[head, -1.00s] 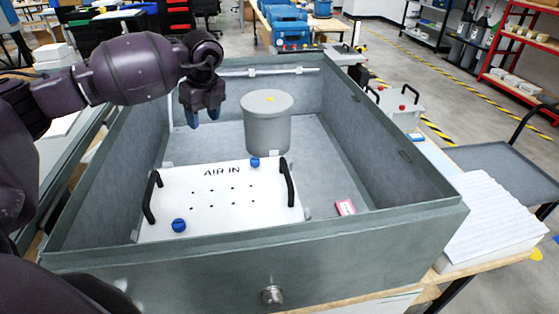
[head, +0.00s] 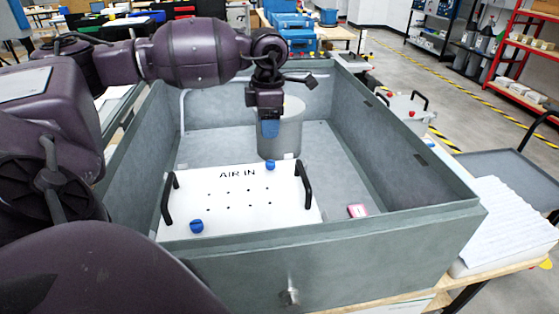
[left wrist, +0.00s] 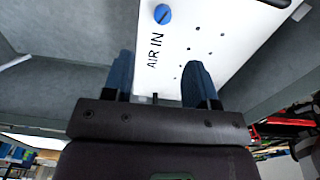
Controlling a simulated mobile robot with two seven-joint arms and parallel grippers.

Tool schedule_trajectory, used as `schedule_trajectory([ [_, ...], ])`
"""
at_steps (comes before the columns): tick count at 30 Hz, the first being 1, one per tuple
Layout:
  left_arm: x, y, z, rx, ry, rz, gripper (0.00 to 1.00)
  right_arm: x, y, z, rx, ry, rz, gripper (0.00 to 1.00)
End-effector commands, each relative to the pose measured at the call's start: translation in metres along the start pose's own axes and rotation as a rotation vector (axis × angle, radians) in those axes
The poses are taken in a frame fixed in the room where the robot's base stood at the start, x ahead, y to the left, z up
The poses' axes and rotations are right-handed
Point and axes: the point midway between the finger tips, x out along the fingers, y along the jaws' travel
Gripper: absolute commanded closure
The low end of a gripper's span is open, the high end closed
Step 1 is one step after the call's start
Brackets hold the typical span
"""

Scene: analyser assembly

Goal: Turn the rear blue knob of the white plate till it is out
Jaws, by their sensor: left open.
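The white plate (head: 230,220) marked AIR IN lies on the floor of a grey open box. Its rear blue knob (head: 271,165) sits near the plate's far edge, right of the lettering. The same knob (left wrist: 162,14) shows in the left wrist view, beyond the fingertips. The front blue knob (head: 196,226) is at the plate's near left corner. My left gripper (head: 270,130) points down above and behind the rear knob, apart from it. In the left wrist view its two blue fingers (left wrist: 160,75) are spread and empty. My right gripper is not in view.
A grey cylinder (head: 284,135) stands directly behind the rear knob, close to my left gripper. Black handles (head: 304,186) rise at both plate sides. A pink-and-white small item (head: 357,211) lies to the right. High box walls (head: 350,245) surround everything.

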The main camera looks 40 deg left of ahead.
Motion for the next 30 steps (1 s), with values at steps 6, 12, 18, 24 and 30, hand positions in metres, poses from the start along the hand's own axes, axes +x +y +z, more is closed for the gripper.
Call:
schedule_trajectory([
  [6, 0.0, -0.002, 0.003, 0.317, -0.021, -0.01, 0.47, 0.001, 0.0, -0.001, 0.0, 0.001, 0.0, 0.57],
  [12, 0.001, -0.002, 0.004, 0.439, -0.023, -0.008, 0.47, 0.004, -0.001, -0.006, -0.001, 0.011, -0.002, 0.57],
  [18, 0.016, -0.002, 0.003, 0.449, -0.021, -0.011, 0.47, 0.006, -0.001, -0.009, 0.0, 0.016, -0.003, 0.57],
  [24, 0.049, -0.003, 0.004, 0.446, -0.021, -0.011, 0.47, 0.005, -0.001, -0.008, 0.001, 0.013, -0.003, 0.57],
  [30, 0.081, -0.003, 0.005, 0.447, -0.022, -0.01, 0.47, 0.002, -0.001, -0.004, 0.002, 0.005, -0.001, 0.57],
])
